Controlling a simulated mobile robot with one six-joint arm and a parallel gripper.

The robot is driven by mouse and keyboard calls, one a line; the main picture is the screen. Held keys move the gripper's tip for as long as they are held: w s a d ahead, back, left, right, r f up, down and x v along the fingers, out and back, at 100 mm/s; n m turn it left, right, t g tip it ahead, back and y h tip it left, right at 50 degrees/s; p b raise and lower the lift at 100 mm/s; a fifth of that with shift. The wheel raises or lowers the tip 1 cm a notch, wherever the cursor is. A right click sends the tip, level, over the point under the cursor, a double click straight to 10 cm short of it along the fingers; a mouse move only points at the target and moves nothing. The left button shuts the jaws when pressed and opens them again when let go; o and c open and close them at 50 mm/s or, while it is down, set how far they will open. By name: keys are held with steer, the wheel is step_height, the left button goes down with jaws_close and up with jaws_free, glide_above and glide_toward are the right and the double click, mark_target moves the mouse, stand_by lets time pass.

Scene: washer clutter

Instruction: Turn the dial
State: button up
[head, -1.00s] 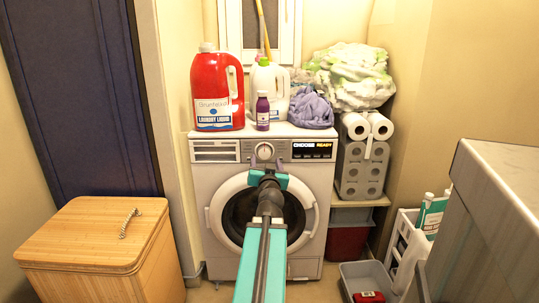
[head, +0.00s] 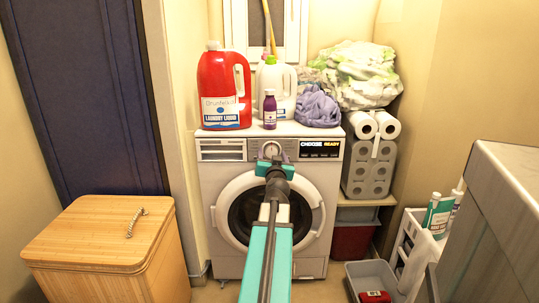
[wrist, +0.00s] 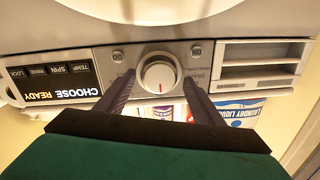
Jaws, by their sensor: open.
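In the head view the dial (head: 271,148) shows just above my arm. My gripper (wrist: 157,88) is open, with one dark finger on each side of the dial in the wrist view. In the head view my gripper (head: 271,160) is in front of the panel, partly hidden by my arm. The washer (head: 217,180) is white with a round door, and its display (wrist: 62,85) reads "CHOOSE READY".
A red detergent jug (head: 222,90), a white jug (head: 277,88), a purple bottle (head: 270,110) and purple cloth (head: 317,108) stand on the washer. A wooden hamper (head: 95,235) is at left. A grey counter (head: 495,220) and white rack (head: 415,240) are at right.

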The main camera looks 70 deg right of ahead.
steer(key=shift+w+d, duration=0.15)
steer(key=c, duration=1)
steer(key=shift+w+d, duration=0.2)
steer(key=shift+d, duration=0.35)
steer(key=shift+s+a+f, duration=0.1)
steer(key=shift+a, duration=0.45)
steer(key=shift+c, duration=0.2)
